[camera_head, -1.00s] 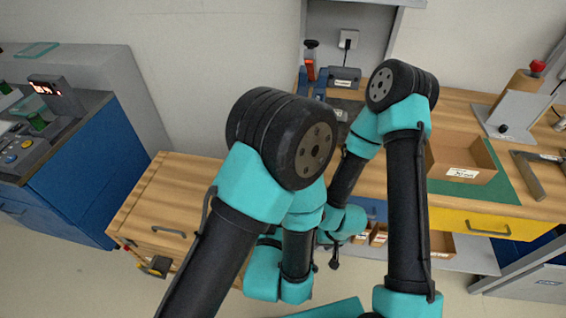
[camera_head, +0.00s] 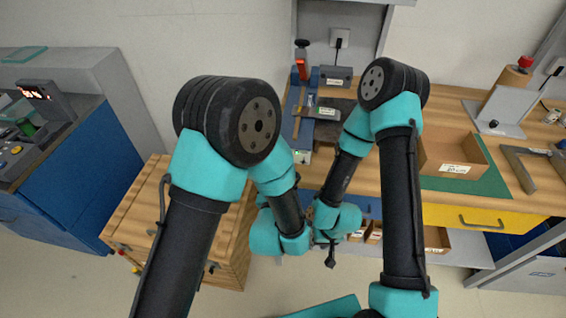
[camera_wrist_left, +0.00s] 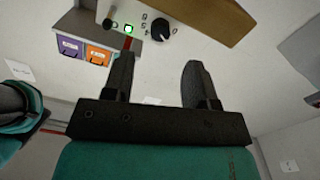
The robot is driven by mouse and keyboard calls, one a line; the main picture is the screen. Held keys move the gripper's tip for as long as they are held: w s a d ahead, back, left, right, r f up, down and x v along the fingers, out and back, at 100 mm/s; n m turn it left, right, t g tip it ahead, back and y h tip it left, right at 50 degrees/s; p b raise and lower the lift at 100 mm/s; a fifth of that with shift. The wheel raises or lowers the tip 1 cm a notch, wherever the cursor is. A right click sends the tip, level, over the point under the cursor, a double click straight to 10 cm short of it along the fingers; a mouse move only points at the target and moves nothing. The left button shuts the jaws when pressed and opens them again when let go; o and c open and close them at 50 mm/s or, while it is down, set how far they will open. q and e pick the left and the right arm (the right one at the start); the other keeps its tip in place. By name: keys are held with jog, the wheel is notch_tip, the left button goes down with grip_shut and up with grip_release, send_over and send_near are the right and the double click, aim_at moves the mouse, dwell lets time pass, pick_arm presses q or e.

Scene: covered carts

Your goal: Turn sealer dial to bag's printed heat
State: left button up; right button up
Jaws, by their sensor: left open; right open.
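The sealer (camera_head: 300,125) is a blue bench device with a red-lit post, standing at the back of the wooden bench. A dark flat piece with a pale label (camera_head: 327,111) lies beside it; I cannot read its print or tell whether it is the bag. In the left wrist view a black dial (camera_wrist_left: 160,31) with numbers around it sits on a pale panel beside a green light (camera_wrist_left: 128,29). My left gripper (camera_wrist_left: 160,64) is open and empty, its fingertips just short of the dial. My right gripper (camera_head: 331,256) hangs low before the bench, open; its fingers are tiny.
An open cardboard box (camera_head: 452,160) stands on a green mat at the right. A stand with a red knob (camera_head: 510,95) is behind it. A wooden cabinet (camera_head: 150,205) is at the left. Purple and orange bins (camera_wrist_left: 84,50) show in the left wrist view.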

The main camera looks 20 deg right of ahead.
pick_arm(q)
jog(key=x, duration=0.7)
jog(key=shift+w, duration=0.1)
jog(key=c, duration=0.9)
